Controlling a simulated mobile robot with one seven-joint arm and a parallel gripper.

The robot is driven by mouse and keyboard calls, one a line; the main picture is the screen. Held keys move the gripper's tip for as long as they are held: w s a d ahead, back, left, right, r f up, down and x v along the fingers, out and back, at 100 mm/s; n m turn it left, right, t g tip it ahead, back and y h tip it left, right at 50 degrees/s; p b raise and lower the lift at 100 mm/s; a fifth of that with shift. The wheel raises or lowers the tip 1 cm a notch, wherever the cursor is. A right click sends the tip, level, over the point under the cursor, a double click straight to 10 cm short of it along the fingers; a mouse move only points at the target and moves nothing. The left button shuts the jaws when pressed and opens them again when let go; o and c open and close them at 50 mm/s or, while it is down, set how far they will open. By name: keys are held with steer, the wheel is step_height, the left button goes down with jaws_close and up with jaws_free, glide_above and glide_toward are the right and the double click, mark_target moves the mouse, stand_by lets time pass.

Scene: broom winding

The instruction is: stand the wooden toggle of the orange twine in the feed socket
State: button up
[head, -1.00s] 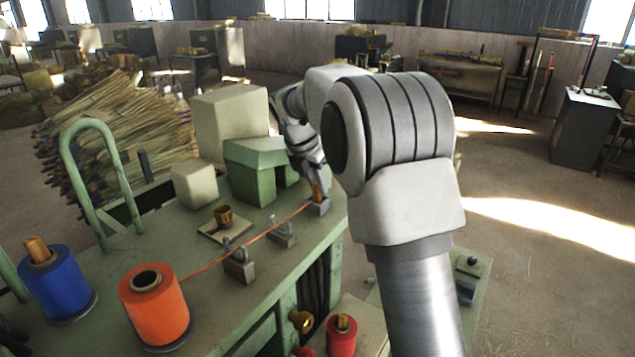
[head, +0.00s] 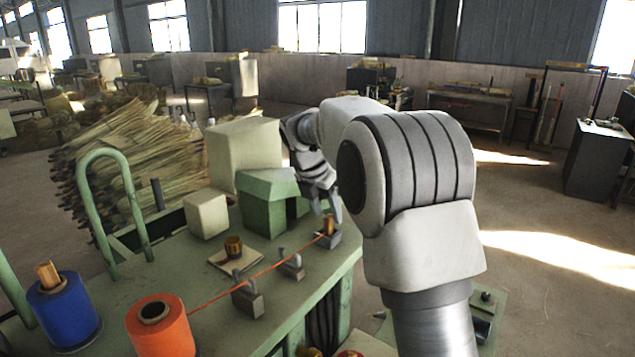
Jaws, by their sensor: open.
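The wooden toggle (head: 329,225) stands roughly upright in a small grey block (head: 328,240), which looks like the feed socket, near the bench's right edge. How deep it sits is too small to tell. The orange twine (head: 215,297) runs from the orange spool (head: 160,328) past two grey guides (head: 247,300) (head: 292,267) to the toggle. My gripper (head: 327,209) is open just above the toggle, its fingers pointing down. It looks clear of the toggle, though the gap is small.
A green housing (head: 268,205) with an opening stands left of my gripper, with pale boxes behind it. A brass cup (head: 233,246) sits on a pale plate. A blue spool (head: 62,312) and a green tube hoop (head: 84,200) stand at left.

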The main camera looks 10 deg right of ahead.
steer(key=v, duration=1.5)
steer(key=s+d+m+b, duration=0.1)
steer(key=s+d+m, duration=0.1)
steer(key=s+m, duration=0.5)
steer(key=s+d+f+m+y+b, duration=0.1)
steer(key=s+f+m, duration=0.4)
steer(key=s, duration=0.3)
steer(key=s+f+m+t+y+b, duration=0.1)
steer(key=s+f+m, duration=0.4)
steer(key=s+m, duration=0.3)
steer(key=s+d+f+m+t+y+b, duration=0.1)
steer(key=s+f+m, duration=0.5)
steer(key=s, duration=0.3)
steer(key=shift+s+d+m+b, duration=0.3)
steer(key=shift+s+m+b, duration=0.1)
steer(key=shift+m, duration=0.1)
